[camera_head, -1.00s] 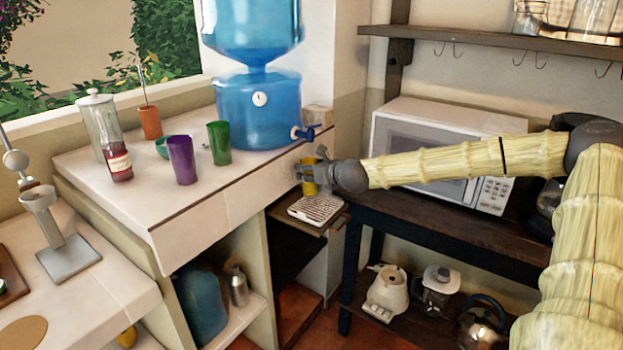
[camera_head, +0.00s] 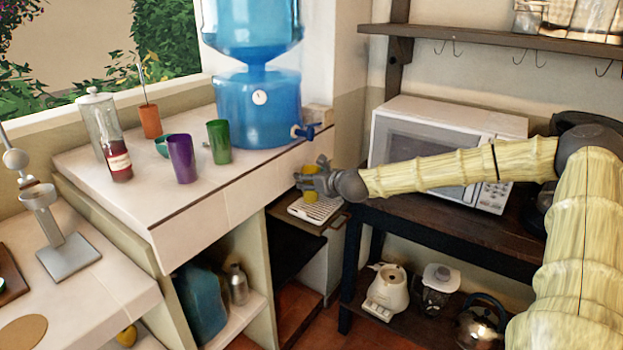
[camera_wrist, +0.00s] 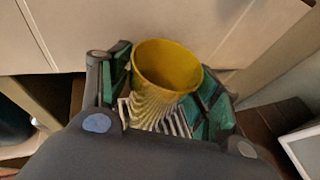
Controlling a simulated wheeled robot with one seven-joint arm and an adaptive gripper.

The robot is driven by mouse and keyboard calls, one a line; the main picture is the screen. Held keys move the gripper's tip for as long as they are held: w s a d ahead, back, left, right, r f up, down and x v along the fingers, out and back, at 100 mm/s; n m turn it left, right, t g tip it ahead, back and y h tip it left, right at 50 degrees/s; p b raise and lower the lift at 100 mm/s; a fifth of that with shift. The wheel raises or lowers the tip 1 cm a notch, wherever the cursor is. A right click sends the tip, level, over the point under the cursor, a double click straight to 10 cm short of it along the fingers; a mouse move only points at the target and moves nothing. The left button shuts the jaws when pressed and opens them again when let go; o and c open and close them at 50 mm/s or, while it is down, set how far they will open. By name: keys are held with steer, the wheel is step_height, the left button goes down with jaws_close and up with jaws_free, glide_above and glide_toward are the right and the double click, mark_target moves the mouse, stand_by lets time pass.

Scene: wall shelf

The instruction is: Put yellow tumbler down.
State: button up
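The yellow tumbler (camera_wrist: 165,68) stands between the green-padded fingers of my gripper (camera_wrist: 160,95) in the wrist view. The pads lie close on both sides of it, so my gripper appears shut on it. In the head view my gripper (camera_head: 314,180) and the yellow tumbler (camera_head: 309,190) are just over a small white slatted drip tray (camera_head: 316,209), below the blue dispenser's tap. The tray's slats also show under the tumbler in the wrist view (camera_wrist: 178,124). I cannot tell whether the tumbler's base touches the tray.
The blue water dispenser (camera_head: 258,110) stands on the white counter (camera_head: 215,197) with a purple tumbler (camera_head: 181,158) and a green tumbler (camera_head: 219,141). A white drawer front is left of my gripper. A microwave (camera_head: 440,150) on a dark shelf is at the right.

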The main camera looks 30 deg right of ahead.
steer(key=shift+r, duration=0.15)
steer(key=shift+s+r, duration=0.2)
steer(key=shift+s, duration=0.35)
steer(key=p+v, duration=0.5)
steer(key=v, duration=0.5)
steer(key=shift+s+p, duration=0.3)
steer(key=shift+s, duration=0.05)
steer(key=shift+r, duration=0.1)
